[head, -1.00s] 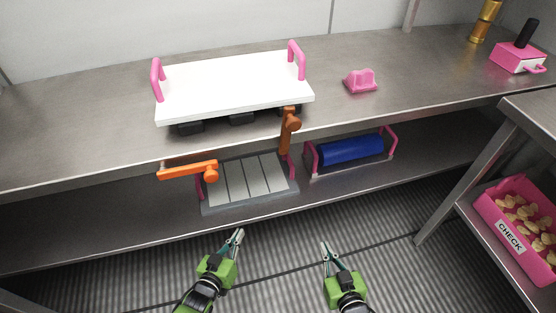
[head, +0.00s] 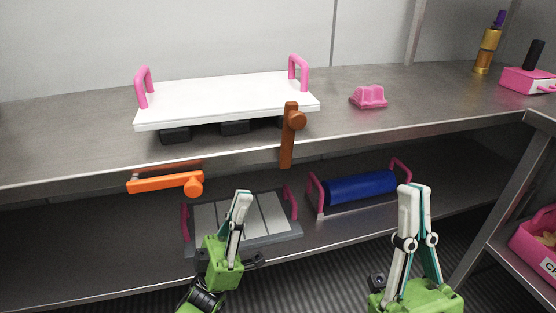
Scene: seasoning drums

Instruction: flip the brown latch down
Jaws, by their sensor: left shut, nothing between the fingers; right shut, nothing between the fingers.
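The brown latch (head: 287,149) is at the front edge of the upper shelf in the head view. It hangs roughly upright, with a round knob on its upper right side. The orange latch (head: 160,183) lies nearly level at the same edge, further left. My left gripper (head: 242,196) is shut and empty, below and left of the brown latch and apart from it. My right gripper (head: 414,190) is shut and empty, well to the right of the brown latch, in front of the blue roller's right side.
A white board (head: 225,100) with pink handles stands above the brown latch. A grey slatted tray (head: 212,216) and a blue roller (head: 358,187) sit on the lower shelf. A pink block (head: 369,97) is at right on the upper shelf.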

